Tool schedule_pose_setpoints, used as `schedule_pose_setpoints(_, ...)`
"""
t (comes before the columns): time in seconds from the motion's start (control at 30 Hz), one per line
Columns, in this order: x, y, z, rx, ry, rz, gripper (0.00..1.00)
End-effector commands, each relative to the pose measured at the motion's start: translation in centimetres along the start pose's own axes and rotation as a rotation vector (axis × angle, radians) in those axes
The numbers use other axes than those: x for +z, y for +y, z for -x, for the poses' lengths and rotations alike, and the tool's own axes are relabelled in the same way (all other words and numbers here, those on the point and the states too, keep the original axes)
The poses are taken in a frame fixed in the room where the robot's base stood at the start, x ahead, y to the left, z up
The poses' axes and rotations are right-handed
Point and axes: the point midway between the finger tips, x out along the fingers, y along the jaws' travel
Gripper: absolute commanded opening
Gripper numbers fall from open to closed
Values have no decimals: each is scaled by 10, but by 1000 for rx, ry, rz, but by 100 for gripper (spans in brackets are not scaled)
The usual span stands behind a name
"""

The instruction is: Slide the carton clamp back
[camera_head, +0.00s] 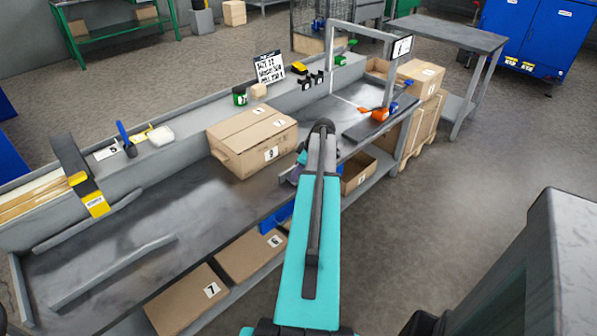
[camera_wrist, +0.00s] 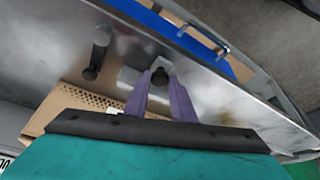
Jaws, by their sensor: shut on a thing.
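In the wrist view my gripper (camera_wrist: 160,82) has its two purple fingers closed around a dark round knob (camera_wrist: 160,74). The knob stands on a pale grey piece (camera_wrist: 130,76) on the metal bench top; I take this to be the carton clamp, but its full shape is hidden by the fingers. A closed brown carton (camera_head: 250,140) lies on the bench just left of the gripper.
A dark handle (camera_wrist: 97,55) stands left of the fingers in the wrist view. A perforated brown surface (camera_wrist: 80,102) lies close below it. In the head view an orange tool (camera_head: 380,114) and a metal frame (camera_head: 388,60) are to the right. The bench's left part is mostly clear.

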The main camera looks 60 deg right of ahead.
Motion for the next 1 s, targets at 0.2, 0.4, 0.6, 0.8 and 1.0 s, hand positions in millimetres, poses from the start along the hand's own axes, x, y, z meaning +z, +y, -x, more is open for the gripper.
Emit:
schedule_pose_setpoints(0.2, 4, -3, 0, -6, -16, 1, 33)
schedule_pose_setpoints(0.4, 0, -4, -1, -6, -12, 6, 41)
schedule_pose_setpoints(0.6, -2, -4, -1, -5, -11, 7, 41)
schedule_pose_setpoints(0.8, -3, -4, 8, -3, -9, 9, 41)
schedule_pose_setpoints(1.0, -2, -4, 29, -3, -10, 9, 41)
